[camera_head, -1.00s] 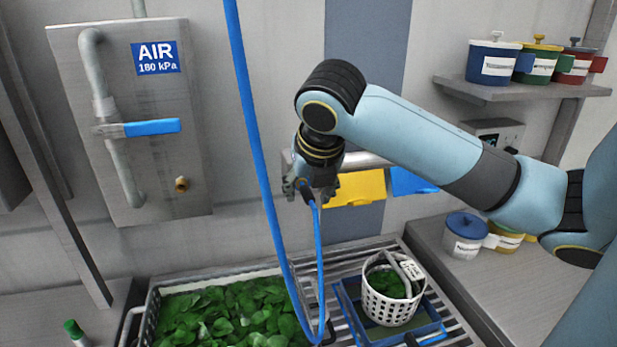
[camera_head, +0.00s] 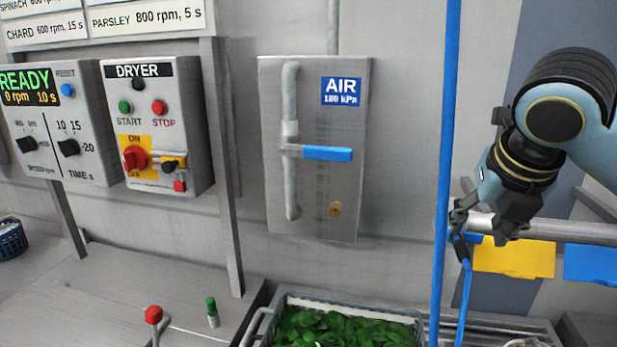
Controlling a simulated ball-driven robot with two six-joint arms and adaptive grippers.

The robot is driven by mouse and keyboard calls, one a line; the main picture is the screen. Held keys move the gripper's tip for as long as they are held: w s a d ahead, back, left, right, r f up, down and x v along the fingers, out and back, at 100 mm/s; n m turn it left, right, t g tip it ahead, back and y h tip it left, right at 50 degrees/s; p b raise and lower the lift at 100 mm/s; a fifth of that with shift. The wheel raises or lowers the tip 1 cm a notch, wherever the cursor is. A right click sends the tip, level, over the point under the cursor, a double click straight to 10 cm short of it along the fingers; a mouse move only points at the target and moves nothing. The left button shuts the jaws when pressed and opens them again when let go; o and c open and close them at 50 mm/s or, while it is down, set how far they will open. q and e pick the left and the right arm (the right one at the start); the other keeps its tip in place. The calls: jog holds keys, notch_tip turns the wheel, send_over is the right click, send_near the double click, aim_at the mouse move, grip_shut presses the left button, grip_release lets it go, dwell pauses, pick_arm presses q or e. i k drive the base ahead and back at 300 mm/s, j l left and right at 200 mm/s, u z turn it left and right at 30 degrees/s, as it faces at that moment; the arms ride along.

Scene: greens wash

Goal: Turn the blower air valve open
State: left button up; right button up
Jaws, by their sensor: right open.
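The air valve has a blue lever handle (camera_head: 327,153) that lies horizontal, pointing right, across a vertical grey pipe (camera_head: 291,190). It is mounted on a metal panel (camera_head: 345,205) with a blue AIR 180 kPa label (camera_head: 341,91). My right gripper (camera_head: 484,232) is to the right of the panel and lower than the handle, apart from it. It points down and is open. A blue hose with a dark fitting (camera_head: 462,246) hangs at its fingers. My left gripper is not in view.
A blue hose (camera_head: 448,150) hangs vertically between the valve panel and my right gripper. A crate of greens (camera_head: 350,330) stands below. The dryer control box (camera_head: 158,125) is left of the panel. A yellow cloth (camera_head: 513,258) hangs on a rail behind my gripper.

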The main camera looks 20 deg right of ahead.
aim_at(307, 152)
jog(key=k+j, duration=0.8)
jog(key=j, duration=0.1)
